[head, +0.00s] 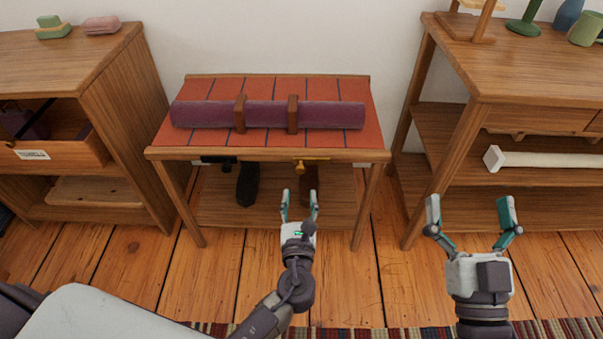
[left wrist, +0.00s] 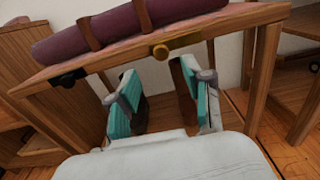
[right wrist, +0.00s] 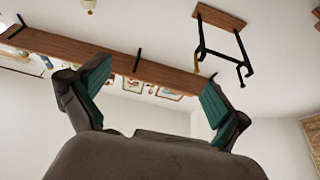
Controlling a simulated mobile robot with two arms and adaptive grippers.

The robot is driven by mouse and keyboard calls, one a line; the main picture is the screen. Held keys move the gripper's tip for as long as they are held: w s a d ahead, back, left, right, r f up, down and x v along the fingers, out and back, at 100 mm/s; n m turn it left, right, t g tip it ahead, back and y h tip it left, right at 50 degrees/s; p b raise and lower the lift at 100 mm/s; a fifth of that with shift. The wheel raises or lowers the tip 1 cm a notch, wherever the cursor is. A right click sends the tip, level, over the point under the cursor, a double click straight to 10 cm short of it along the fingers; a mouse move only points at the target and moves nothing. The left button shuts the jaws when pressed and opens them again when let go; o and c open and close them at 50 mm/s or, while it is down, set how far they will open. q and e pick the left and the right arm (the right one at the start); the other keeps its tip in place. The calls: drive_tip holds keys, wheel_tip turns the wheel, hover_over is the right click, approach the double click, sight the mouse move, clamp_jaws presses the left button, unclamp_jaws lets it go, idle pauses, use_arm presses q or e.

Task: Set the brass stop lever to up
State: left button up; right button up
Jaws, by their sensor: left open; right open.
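The brass stop lever (head: 316,160) sits under the front edge of the red-topped bench, right of its middle. It shows a round knob at its left end and a bar lying sideways to the right, along the edge. It also shows in the left wrist view (left wrist: 182,44). My left gripper (head: 300,196) is open and empty, in front of and below the lever, apart from it. Its two fingers (left wrist: 160,90) point toward the space under the bench. My right gripper (head: 470,208) is open and empty, well to the right, in front of the right-hand shelf unit.
A black lever (head: 218,160) sits under the same edge, further left. The bench (head: 180,153) carries a purple roll (head: 200,114) with two brown straps. Dark objects hang or stand underneath. A cabinet (head: 125,90) stands left and a shelf unit (head: 450,75) right. Plank floor lies in front.

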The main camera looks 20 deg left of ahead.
sight(301, 171)
use_arm(q)
drive_tip(key=b+x, duration=0.1)
drive_tip(key=x, duration=0.8)
drive_tip(key=shift+w+f+b, duration=0.1)
drive_tip(key=shift+b, duration=0.2)
drive_tip(key=shift+w+a, duration=0.1)
drive_tip(key=shift+w, duration=0.25)
use_arm(e)
drive_tip(key=s+r+t+y, duration=0.1)
drive_tip(key=s+r+t, duration=0.3)
drive_tip(key=r+t, duration=0.1)
drive_tip(key=shift+s+d+r+y, duration=0.2)
drive_tip(key=shift+s+r+y, duration=0.1)
drive_tip(key=shift+r+y, duration=0.1)
use_arm(q)
drive_tip(key=shift+c, duration=0.2)
clamp_jaws()
